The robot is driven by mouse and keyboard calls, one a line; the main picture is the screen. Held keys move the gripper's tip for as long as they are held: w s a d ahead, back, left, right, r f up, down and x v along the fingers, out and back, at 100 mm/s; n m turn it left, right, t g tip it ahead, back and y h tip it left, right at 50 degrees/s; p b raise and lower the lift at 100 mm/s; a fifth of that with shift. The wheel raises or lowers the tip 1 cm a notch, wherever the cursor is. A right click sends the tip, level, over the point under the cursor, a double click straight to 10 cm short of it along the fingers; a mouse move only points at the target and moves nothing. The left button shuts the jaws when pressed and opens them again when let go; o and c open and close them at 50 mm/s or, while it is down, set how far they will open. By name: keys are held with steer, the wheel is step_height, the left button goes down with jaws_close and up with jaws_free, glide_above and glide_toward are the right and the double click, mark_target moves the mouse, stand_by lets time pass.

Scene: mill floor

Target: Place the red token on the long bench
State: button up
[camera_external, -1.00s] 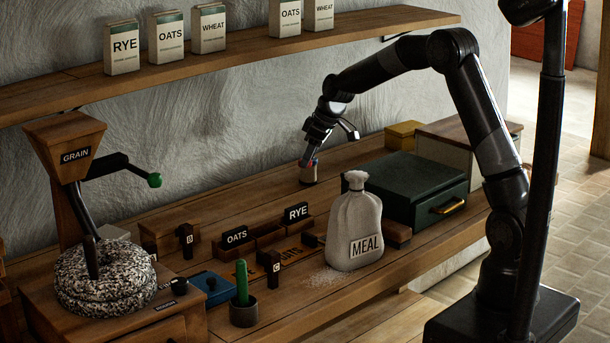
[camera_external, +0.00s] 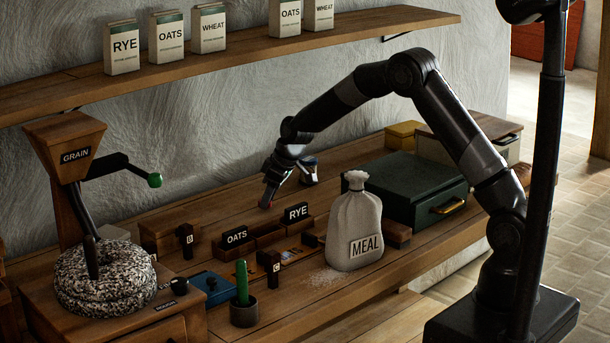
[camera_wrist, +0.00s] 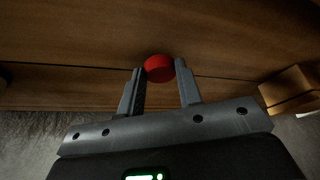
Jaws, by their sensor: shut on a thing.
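The red token (camera_wrist: 159,68) sits between the fingertips of my gripper (camera_wrist: 160,80) in the wrist view, and the gripper is shut on it. In the external view my gripper (camera_external: 268,200) hangs over the back part of the long bench (camera_external: 300,307), behind the compartments labelled OATS and RYE; a small red spot shows at its tip. The wooden bench top (camera_wrist: 75,40) fills the upper part of the wrist view. I cannot tell the exact gap between token and wood.
The OATS (camera_external: 235,237) and RYE (camera_external: 296,212) compartments are in front, with a MEAL sack (camera_external: 354,225) and dark green drawer box (camera_external: 400,185) to the right. A grain mill (camera_external: 105,280) stands left.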

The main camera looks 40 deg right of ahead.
steer(key=shift+f, duration=0.55)
steer(key=shift+f, duration=0.15)
steer(key=o, duration=0.9)
steer(key=shift+o, duration=0.2)
steer(key=v, duration=1.3)
steer(key=s+d+r+m+t, duration=0.1)
steer(key=s+d+r, duration=0.1)
steer(key=s+r, duration=0.55)
steer(key=s+d+r+m, duration=0.25)
steer(key=s+r, duration=0.25)
steer(key=s, duration=0.6)
steer(key=s+d+m+h, duration=0.2)
steer(key=s+d, duration=0.2)
steer(key=s, duration=1.9)
steer(key=shift+s+d+f+t, duration=0.2)
steer(key=shift+d+f+t, duration=0.05)
steer(key=shift+f+t, duration=0.2)
